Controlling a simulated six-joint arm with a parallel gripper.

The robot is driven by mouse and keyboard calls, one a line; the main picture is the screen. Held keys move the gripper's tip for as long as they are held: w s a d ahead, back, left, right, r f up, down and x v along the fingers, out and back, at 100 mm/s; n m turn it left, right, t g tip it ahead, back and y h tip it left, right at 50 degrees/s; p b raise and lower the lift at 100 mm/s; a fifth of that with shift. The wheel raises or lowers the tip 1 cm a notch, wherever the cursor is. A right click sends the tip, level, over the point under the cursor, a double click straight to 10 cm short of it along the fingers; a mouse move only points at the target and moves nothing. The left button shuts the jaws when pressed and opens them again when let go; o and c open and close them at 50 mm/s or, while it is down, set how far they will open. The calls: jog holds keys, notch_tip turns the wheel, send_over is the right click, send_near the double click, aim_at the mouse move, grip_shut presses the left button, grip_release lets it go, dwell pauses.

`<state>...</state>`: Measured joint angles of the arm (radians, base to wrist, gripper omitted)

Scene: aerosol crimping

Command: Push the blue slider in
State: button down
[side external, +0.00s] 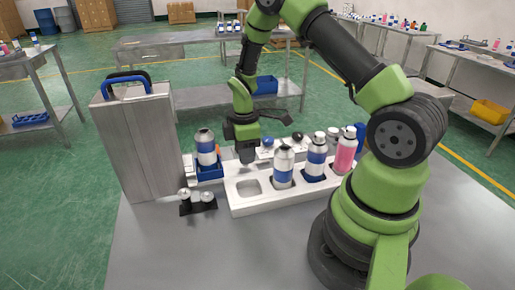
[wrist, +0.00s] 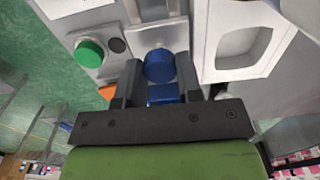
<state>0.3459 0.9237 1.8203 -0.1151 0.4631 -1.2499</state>
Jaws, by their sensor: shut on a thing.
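The blue slider (side external: 211,172) is a blue holder on a pale rail, to the right of the steel machine housing (side external: 135,145). A silver can with a blue and white band (side external: 206,148) stands upright in it. My gripper (side external: 245,157) is low, just right of the slider. In the wrist view my gripper (wrist: 159,60) has its two dark fingers on either side of the slider's round blue knob (wrist: 159,66), shut on it. A smaller blue part (wrist: 163,94) shows between the fingers. The can is not clearly visible in the wrist view.
A white tray (side external: 240,208) with an empty slot and several bottles stands close on the right. A black stand with silver pieces (side external: 198,203) lies in front of the slider. The wrist view shows a green button (wrist: 90,52) beside the rail.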

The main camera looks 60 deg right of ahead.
aim_at(206, 133)
jog(key=w+a, duration=0.6)
jog(key=shift+w, duration=0.1)
jog(key=shift+a, duration=0.1)
jog(key=c, duration=0.8)
grip_release()
notch_tip(206, 133, up, 9)
jog(key=shift+r, duration=0.45)
